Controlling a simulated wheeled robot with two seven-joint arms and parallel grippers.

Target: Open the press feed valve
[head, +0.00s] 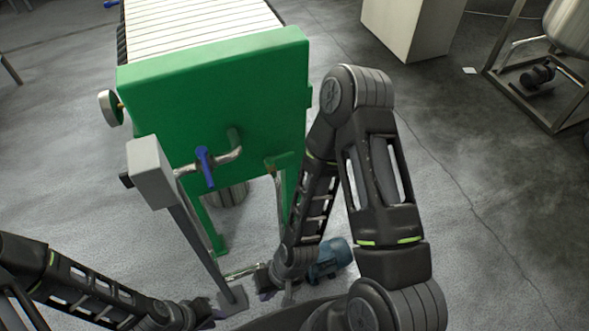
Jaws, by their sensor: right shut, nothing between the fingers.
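The press (215,85) has a green end plate facing me and white plates behind it. A short metal pipe (230,155) comes out of the end plate. A valve with a blue lever handle (205,166) sits on this pipe. The handle points downward, across the pipe. My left gripper (208,312) is low at the bottom of the head view, small and dark, and its opening cannot be made out. My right gripper (265,282) is low, below and to the right of the handle. It is shut and empty. Both grippers are apart from the handle.
A grey box on a post (152,172) stands just left of the valve. A blue motor or pump (330,260) sits on the floor beside my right forearm. A white cabinet (410,25) and a framed steel tank (572,25) are at the back right.

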